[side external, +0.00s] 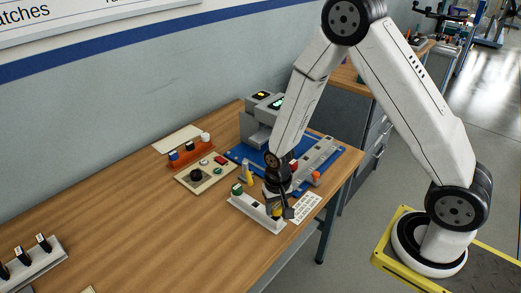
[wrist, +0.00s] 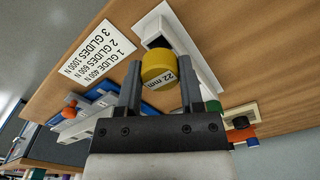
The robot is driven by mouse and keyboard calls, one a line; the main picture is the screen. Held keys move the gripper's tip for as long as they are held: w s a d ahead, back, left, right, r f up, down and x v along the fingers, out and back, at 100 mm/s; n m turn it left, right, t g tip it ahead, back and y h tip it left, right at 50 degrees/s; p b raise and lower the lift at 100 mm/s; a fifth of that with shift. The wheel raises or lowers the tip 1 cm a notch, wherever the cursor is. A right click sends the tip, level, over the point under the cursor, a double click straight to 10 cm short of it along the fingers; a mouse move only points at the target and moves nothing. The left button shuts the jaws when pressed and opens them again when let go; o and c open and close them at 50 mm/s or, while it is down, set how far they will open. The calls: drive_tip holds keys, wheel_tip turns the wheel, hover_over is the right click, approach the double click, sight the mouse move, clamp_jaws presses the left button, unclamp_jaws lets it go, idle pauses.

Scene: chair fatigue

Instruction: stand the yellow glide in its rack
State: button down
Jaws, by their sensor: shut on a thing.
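The yellow glide (wrist: 158,66), a short round piece marked "22 mm", is between the fingers of my gripper (wrist: 160,80) in the wrist view. My gripper is shut on it. In the side external view the yellow glide (side external: 275,212) shows low at my gripper (side external: 281,207), partly hidden by the fingers. Both are at the right end of the white rack (side external: 254,209). The rack (wrist: 187,36) also shows behind the glide in the wrist view. A dark square shows beside the glide there. I cannot tell whether the glide touches the rack.
A green glide (side external: 237,189) stands at the rack's left end. A printed card (side external: 306,207) lies right of the rack. A blue base with a grey machine (side external: 262,122) stands behind. A beige panel with knobs (side external: 205,174) and an orange rack (side external: 190,152) are left.

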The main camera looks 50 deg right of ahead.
sight(276, 206)
drive_tip(key=shift+f, duration=1.15)
drive_tip(key=shift+c, duration=0.7)
unclamp_jaws()
drive_tip(key=shift+r, duration=0.15)
drive_tip(key=shift+r, duration=3.75)
drive_tip(key=shift+r, duration=0.1)
